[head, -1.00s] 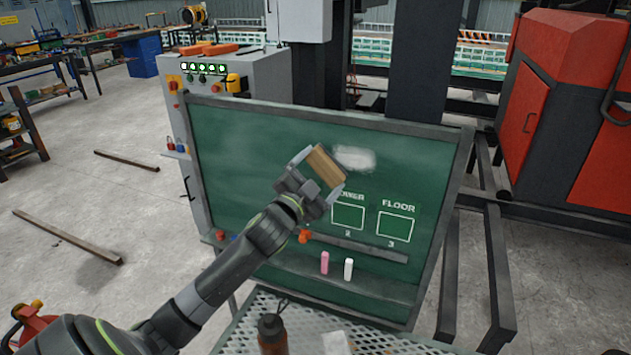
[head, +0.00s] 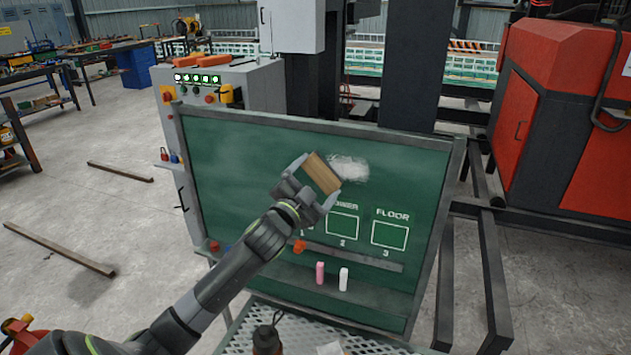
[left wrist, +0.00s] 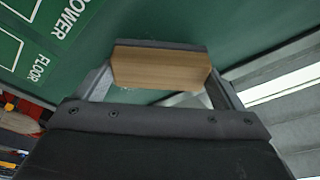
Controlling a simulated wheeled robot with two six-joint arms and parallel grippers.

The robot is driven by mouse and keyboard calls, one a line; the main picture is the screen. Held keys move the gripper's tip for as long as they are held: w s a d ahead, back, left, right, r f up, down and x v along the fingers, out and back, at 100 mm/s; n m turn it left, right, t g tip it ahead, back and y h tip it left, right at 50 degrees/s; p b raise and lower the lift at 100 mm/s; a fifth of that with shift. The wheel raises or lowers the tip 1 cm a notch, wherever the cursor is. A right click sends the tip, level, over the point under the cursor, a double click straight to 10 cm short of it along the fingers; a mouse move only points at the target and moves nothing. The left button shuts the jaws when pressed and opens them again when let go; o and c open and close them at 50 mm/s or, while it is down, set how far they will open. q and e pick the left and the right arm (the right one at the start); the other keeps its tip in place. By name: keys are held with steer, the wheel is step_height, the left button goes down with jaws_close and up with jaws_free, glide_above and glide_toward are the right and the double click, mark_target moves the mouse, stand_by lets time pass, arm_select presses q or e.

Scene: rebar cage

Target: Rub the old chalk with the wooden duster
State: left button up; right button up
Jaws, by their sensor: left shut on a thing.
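My left gripper (head: 313,181) is shut on the wooden duster (head: 321,176), a brown block, in front of the green chalkboard (head: 240,150). In the left wrist view the duster (left wrist: 160,67) sits between the two fingers. The old chalk (head: 348,168) is a white smudge on the board, just right of the duster. The duster is at its left edge; I cannot tell whether it touches the board. My right gripper is not in view.
A pink chalk (head: 320,273) and a white chalk (head: 343,279) stand on the board's ledge. Drawn boxes, one labelled FLOOR (head: 389,235), lie below the smudge. A mesh table (head: 300,333) with a dark-capped bottle (head: 267,338) is below. A red machine (head: 575,120) stands at right.

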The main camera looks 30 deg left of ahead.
arm_select(q)
steer(key=shift+w+a, duration=0.15)
steer(key=shift+w, duration=0.65)
